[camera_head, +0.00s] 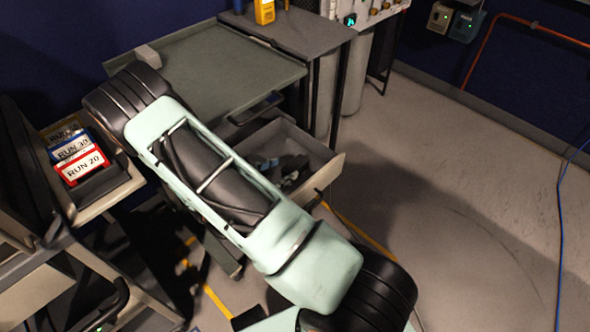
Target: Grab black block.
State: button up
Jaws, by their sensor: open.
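I cannot make out a clearly black block. An open grey drawer (325,172) under the table holds several small dark and bluish items (290,165), too small and partly covered to tell apart. A light grey block-like piece (148,56) sits at the left edge of the green-grey tabletop. My pale green arm with black joints crosses the middle of the view and hides part of the drawer and the floor below. My gripper is not visible.
At left, a bin (104,186) on a bench holds labelled boxes, including a red RUN 20 box (82,165) and a blue RUN 30 box (72,147). The tray table (220,62) stands behind my arm. Open floor (465,205) lies right, with a blue cable (559,220).

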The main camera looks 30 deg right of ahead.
aim_at(293, 166)
jog(key=b+x, duration=0.1)
jog(key=x, duration=0.4)
jog(key=shift+s+d+b, duration=0.15)
jog(key=shift+d+b, duration=0.05)
jog(key=shift+b, duration=0.1)
jog(key=c, duration=1.3)
